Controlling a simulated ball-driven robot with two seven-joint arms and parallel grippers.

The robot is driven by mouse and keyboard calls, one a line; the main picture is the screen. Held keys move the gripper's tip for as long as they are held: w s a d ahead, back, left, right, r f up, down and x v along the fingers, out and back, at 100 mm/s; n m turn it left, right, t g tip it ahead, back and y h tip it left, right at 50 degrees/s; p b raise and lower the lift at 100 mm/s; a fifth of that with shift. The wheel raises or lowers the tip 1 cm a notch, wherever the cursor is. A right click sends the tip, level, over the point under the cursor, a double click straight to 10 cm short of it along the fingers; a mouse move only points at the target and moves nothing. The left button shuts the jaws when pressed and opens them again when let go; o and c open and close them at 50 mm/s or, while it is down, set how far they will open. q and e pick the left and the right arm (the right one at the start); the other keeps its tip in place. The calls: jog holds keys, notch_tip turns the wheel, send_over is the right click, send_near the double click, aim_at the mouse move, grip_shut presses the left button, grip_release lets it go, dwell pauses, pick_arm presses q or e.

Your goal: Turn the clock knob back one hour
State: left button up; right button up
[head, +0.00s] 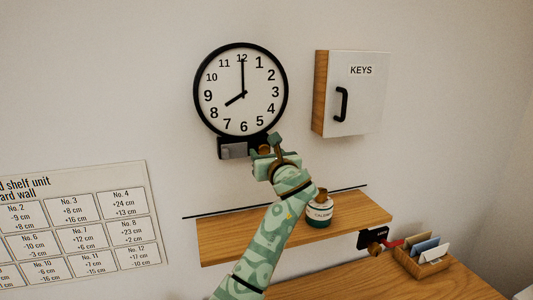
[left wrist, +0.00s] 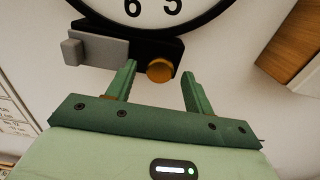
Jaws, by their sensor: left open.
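The round wall clock (head: 241,90) has a black rim and a white face; its hands read eight o'clock. A black housing below it carries a grey block (head: 233,151), which also shows in the left wrist view (left wrist: 97,50). My left gripper (head: 267,146) is open just below the clock and mostly hides the knob in the head view. In the left wrist view its fingers stand on either side of the knob, apparently without gripping it. My right gripper is out of view.
A key cabinet (head: 355,95) hangs right of the clock. A wooden shelf (head: 240,238) below my left arm bears a round labelled jar (head: 320,214). A black fixture (head: 372,238) with a red part and a card box (head: 424,264) are at lower right. A chart (head: 80,220) hangs left.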

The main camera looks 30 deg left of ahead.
pick_arm(q)
jog(key=shift+a, duration=0.1)
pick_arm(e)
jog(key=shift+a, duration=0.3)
pick_arm(q)
jog(key=c, duration=1)
jog(key=shift+o, duration=0.2)
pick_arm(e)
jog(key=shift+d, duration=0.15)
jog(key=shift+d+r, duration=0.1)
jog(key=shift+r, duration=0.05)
pick_arm(q)
jog(key=shift+n+p, duration=0.3)
jog(key=shift+n, duration=0.1)
jog(key=shift+n+p, duration=0.45)
jog(key=shift+n, duration=0.45)
jog(key=shift+w+n+p, duration=0.1)
jog(key=shift+n+p, duration=0.2)
jog(key=shift+n, duration=1.2)
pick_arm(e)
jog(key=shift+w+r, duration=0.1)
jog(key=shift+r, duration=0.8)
pick_arm(q)
jog(key=shift+n, duration=0.3)
